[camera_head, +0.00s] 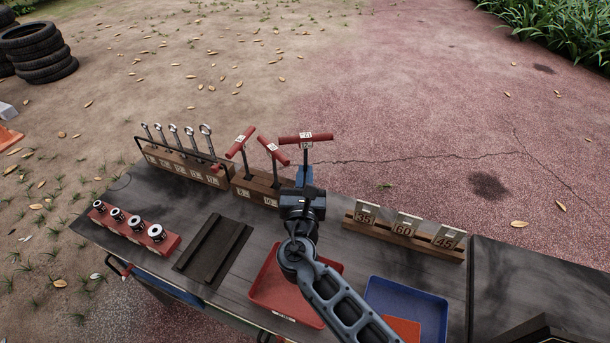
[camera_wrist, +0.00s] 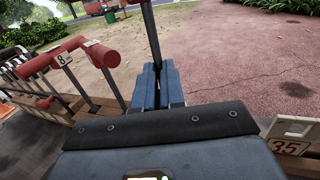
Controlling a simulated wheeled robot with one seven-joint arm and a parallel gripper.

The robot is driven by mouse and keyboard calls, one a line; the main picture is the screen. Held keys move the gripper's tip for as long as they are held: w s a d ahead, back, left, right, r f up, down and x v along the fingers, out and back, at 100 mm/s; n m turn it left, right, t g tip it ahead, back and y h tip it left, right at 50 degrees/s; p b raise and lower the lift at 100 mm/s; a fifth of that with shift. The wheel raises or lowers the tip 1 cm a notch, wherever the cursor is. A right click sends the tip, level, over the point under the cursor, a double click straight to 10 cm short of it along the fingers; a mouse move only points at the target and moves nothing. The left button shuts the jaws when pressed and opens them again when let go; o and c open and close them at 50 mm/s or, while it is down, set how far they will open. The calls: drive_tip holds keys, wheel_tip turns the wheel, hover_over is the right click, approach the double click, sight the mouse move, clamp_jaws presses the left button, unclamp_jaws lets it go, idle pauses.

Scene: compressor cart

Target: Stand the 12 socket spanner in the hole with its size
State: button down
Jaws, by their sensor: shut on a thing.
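My gripper (camera_head: 304,178) is shut on the shaft of a red T-handled socket spanner (camera_head: 305,138). The spanner hangs upright with its handle above the fingers; the white size tag on it is too small to read surely. In the wrist view the dark shaft (camera_wrist: 150,35) rises between the fingers (camera_wrist: 157,88). The wooden spanner block (camera_head: 256,188) with white size labels is just left of and below my gripper. Two other red T-handled spanners stand in it, one tagged 8 (camera_wrist: 63,58). The held spanner's lower end and the block's right end are hidden.
A rack of ring spanners (camera_head: 178,165) is left of the block. A red socket rail (camera_head: 135,228), a dark grooved tray (camera_head: 213,248), a red tray (camera_head: 280,290) and a blue tray (camera_head: 425,300) lie in front. A plate stand marked 35, 60, 45 (camera_head: 400,235) is at right.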

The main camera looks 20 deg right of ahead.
drive_tip(key=shift+f+b, duration=2.05)
drive_tip(key=shift+f, duration=0.25)
idle(0.5)
drive_tip(key=shift+r, duration=0.25)
drive_tip(key=shift+r+p, duration=1.75)
drive_tip(key=shift+p, duration=0.1)
drive_tip(key=shift+f+b, duration=1.75)
drive_tip(key=shift+f, duration=0.25)
idle(0.4)
drive_tip(key=c, duration=1.1)
unclamp_jaws()
drive_tip(key=shift+c, duration=0.2)
drive_tip(key=shift+s, duration=0.1)
